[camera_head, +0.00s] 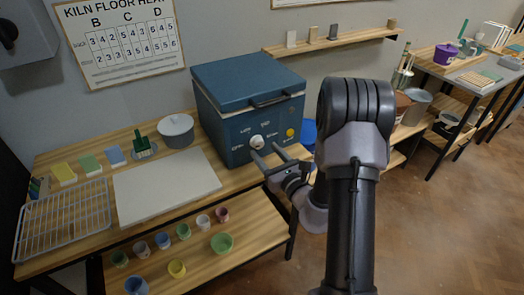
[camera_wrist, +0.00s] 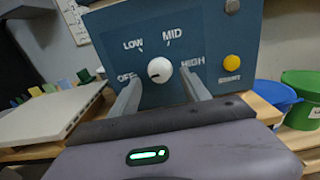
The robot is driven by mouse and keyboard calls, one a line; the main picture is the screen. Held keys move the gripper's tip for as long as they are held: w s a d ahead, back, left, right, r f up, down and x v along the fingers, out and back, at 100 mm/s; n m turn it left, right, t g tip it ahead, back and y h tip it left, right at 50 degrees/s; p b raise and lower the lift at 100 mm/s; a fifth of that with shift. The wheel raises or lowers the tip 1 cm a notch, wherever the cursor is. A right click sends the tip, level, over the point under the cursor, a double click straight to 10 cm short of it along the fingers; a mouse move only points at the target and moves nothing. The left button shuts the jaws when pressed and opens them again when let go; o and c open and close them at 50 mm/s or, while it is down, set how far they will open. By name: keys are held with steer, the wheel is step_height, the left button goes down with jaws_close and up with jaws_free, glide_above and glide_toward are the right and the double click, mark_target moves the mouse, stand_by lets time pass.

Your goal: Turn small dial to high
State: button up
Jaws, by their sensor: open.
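The small white dial (camera_wrist: 160,70) is on the front of the blue kiln (camera_head: 235,130), with OFF, LOW, MID and HIGH printed around it. Its dark mark points left, toward OFF. In the head view the dial (camera_head: 257,141) shows just beyond my fingertips. My gripper (camera_head: 266,151) is open in front of the panel. In the wrist view the fingers of my gripper (camera_wrist: 160,80) stand on either side of the dial, with gaps and nothing held. I cannot tell how far the fingertips are from the panel.
A yellow button (camera_wrist: 232,62) is right of the dial, and the kiln lid handle (camera_head: 272,99) juts out above. Blue (camera_wrist: 277,98) and green (camera_wrist: 302,98) buckets stand to the right.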

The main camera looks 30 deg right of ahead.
mark_target(258, 143)
steer(key=shift+w, duration=1.4)
jaws_close()
